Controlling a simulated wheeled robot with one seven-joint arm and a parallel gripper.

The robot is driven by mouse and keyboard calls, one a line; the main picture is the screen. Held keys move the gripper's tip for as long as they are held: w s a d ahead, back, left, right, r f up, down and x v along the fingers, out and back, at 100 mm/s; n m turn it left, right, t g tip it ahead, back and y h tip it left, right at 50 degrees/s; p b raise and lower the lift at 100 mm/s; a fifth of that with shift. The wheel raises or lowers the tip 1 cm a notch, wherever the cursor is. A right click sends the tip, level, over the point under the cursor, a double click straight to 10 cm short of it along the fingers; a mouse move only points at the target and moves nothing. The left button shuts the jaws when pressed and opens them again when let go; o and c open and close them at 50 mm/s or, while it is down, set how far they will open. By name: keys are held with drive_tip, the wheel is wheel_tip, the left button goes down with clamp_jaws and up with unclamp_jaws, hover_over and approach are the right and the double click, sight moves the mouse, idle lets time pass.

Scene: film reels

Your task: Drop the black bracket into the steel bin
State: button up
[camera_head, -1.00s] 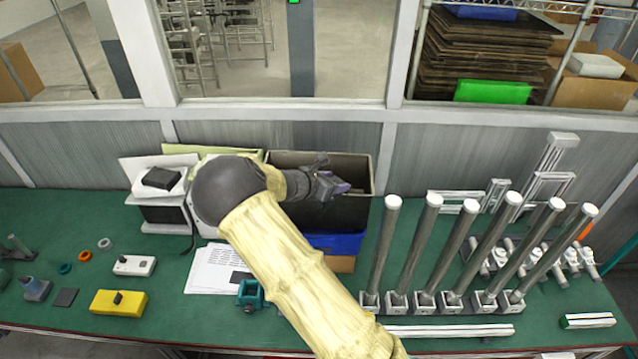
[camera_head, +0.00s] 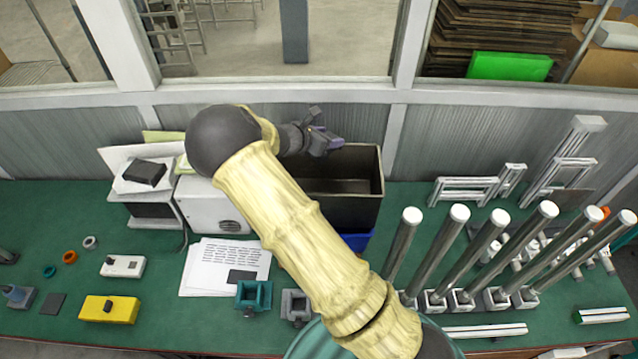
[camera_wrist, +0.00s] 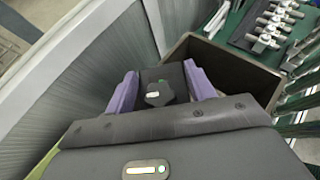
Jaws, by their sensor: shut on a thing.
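The steel bin (camera_head: 367,192) is a dark, open box standing at the back of the green bench, against the wall; its wall also shows in the wrist view (camera_wrist: 240,72). My gripper (camera_head: 328,143) appears at the bin's back rim in the head view, apparently above it. In the wrist view, my gripper's purple fingers (camera_wrist: 160,90) are closed on the black bracket (camera_wrist: 158,82), a small dark block with a lighter spot. The bin opening lies to the right of the fingers there.
Several tall steel posts (camera_head: 404,243) stand right of the bin. A white box (camera_head: 213,207) and papers (camera_head: 215,255) lie to its left. A blue tray (camera_head: 357,241) sits in front of it. The window-wall ledge (camera_head: 300,93) runs close behind.

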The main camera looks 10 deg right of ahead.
drive_tip(key=shift+s, duration=0.2)
wheel_tip(320, 180, down, 6)
drive_tip(key=b, duration=0.4)
idle(0.4)
drive_tip(key=o, duration=1.2)
drive_tip(key=shift+o, duration=0.2)
drive_tip(key=shift+a, duration=0.15)
